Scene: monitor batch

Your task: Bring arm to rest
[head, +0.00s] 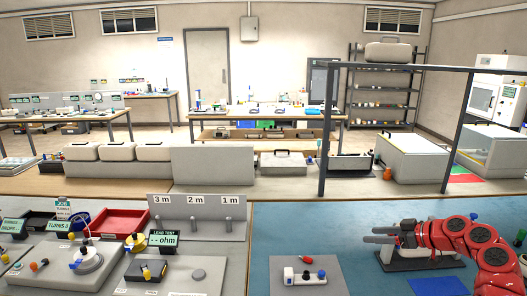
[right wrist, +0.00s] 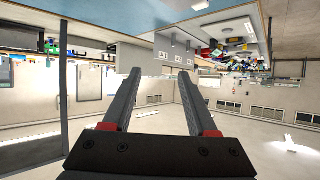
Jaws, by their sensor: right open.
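My right arm (head: 450,237) is red and comes in from the right edge of the head view. Its gripper (head: 369,235) points left above the blue bench top, with two dark grey fingers apart. The right wrist view shows the same gripper (right wrist: 160,74) with both fingers spread and nothing between them. The room appears upside down behind it. My left gripper is in neither view.
A white box with knobs (head: 303,277) sits on a grey mat (head: 334,265) left of the gripper. A panel marked 3 m, 2 m, 1 m (head: 197,216) and a red tray (head: 120,223) stand farther left. A dark frame (head: 322,130) rises behind.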

